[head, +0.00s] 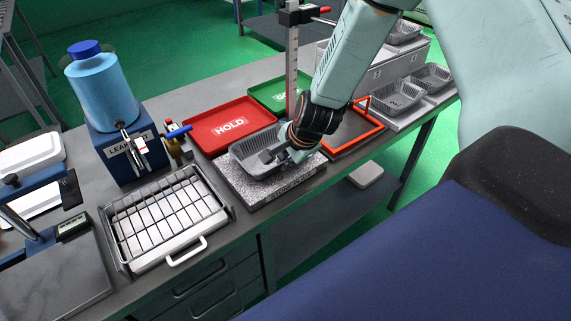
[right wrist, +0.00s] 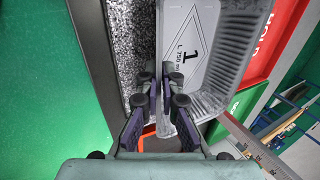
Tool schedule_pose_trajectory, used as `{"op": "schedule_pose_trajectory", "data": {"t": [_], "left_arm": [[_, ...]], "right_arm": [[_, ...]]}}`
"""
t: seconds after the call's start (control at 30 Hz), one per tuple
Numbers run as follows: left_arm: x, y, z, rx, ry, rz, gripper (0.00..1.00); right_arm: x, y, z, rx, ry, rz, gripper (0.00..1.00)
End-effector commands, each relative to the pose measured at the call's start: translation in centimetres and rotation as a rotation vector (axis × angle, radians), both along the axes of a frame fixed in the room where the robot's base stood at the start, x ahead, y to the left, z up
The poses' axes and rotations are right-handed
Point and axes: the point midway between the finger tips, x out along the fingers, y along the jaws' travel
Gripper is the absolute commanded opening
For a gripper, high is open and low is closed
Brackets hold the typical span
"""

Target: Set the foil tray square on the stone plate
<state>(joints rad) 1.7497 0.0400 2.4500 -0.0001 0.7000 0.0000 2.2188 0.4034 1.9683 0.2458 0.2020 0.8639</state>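The grey foil tray (head: 256,149) is over the speckled stone plate (head: 253,195) in the head view, toward its back edge. Whether it touches the plate I cannot tell. My right gripper (head: 293,156) is at the tray's right-hand end. In the right wrist view its fingers (right wrist: 162,92) stand close together on either side of the tray's wall, and appear shut on it. My left gripper is not in view.
The red HOLD tray (head: 215,118) and a green tray (head: 272,92) lie behind the plate. An orange-red frame (head: 372,132) is to the right, with more foil trays (head: 398,96) beyond. A wire rack (head: 165,222) and a blue leak tester (head: 118,150) stand left. A ruler post (head: 292,75) rises behind.

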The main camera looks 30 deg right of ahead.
Motion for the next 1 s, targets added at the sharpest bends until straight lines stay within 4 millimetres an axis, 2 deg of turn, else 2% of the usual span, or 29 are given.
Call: {"op": "schedule_pose_trajectory", "data": {"t": [0.37, 0.67, 1.0], "left_arm": [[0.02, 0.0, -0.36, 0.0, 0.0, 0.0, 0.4], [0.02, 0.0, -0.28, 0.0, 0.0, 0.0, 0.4], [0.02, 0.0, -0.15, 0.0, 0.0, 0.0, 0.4]], "right_arm": [[0.04, 0.0, -0.3, 0.0, -0.001, 0.0, 0.0], [0.02, -0.01, -0.23, 0.0, -0.001, 0.0, 0.27], [0.02, -0.01, -0.1, 0.0, -0.001, 0.0, 0.28]]}}
